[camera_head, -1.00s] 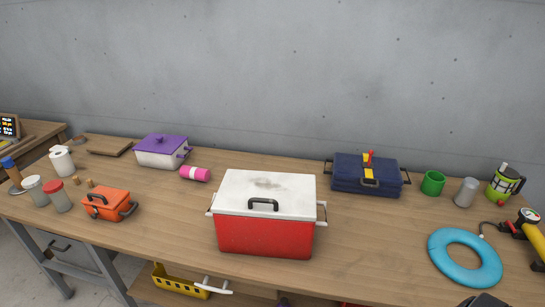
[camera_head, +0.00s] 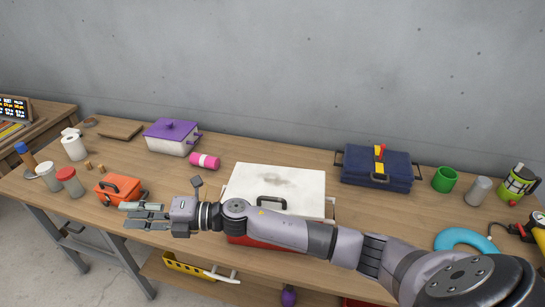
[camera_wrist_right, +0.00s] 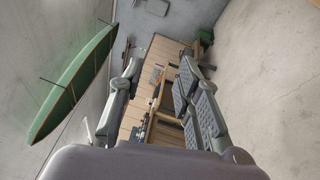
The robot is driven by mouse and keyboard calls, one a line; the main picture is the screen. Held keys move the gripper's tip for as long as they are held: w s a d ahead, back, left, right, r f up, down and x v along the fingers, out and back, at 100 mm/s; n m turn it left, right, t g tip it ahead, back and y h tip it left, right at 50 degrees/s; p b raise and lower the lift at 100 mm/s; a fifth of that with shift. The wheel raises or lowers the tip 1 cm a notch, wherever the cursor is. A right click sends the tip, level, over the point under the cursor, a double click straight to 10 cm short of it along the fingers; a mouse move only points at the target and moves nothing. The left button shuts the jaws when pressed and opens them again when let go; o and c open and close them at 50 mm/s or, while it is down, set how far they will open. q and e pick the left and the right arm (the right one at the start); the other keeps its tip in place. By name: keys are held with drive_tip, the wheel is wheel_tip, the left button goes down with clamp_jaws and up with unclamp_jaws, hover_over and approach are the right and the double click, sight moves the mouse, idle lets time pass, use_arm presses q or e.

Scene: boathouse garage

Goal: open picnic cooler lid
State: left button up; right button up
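My right arm crosses in front of the cooler in the head view and hides most of the red front. My right gripper (camera_head: 143,216) is left of the cooler, near the table's front edge and the orange case, pointing left. In the right wrist view its fingers (camera_wrist_right: 160,100) are spread with nothing between them. My left gripper is not in view.
An orange case (camera_head: 118,190) is just behind my right gripper. A purple-lidded pot (camera_head: 172,138), a pink roll (camera_head: 205,161) and a navy toolbox (camera_head: 376,168) stand farther back. A concrete wall is behind.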

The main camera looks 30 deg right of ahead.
drive_tip(key=s+r+n+g, duration=0.1)
drive_tip(key=n+g, duration=0.4)
drive_tip(key=n, duration=0.1)
drive_tip(key=r+n+g+h+p, duration=0.2)
drive_tip(key=n+g+h, duration=0.55)
drive_tip(key=h, duration=0.75)
hover_over(272, 191)
drive_tip(key=s+a, duration=0.2)
drive_tip(key=s, duration=0.1)
drive_tip(key=shift+n+t, duration=0.35)
drive_tip(key=shift+t, duration=0.1)
drive_tip(key=shift+s+a+f+b, duration=0.2)
drive_tip(key=shift+f+b, duration=0.75)
drive_tip(key=shift+f, duration=0.6)
drive_tip(key=shift+s+a+f+b, duration=0.2)
drive_tip(key=shift+f+b, duration=0.7)
drive_tip(key=shift+f, duration=0.6)
drive_tip(key=shift+s+a+f+b, duration=0.15)
drive_tip(key=shift+s+f+b, duration=0.1)
drive_tip(key=shift+f+b, duration=1)
drive_tip(key=shift+f+p, duration=0.25)
drive_tip(key=shift+p, duration=0.05)
drive_tip(key=shift+c, duration=0.3)
clamp_jaws()
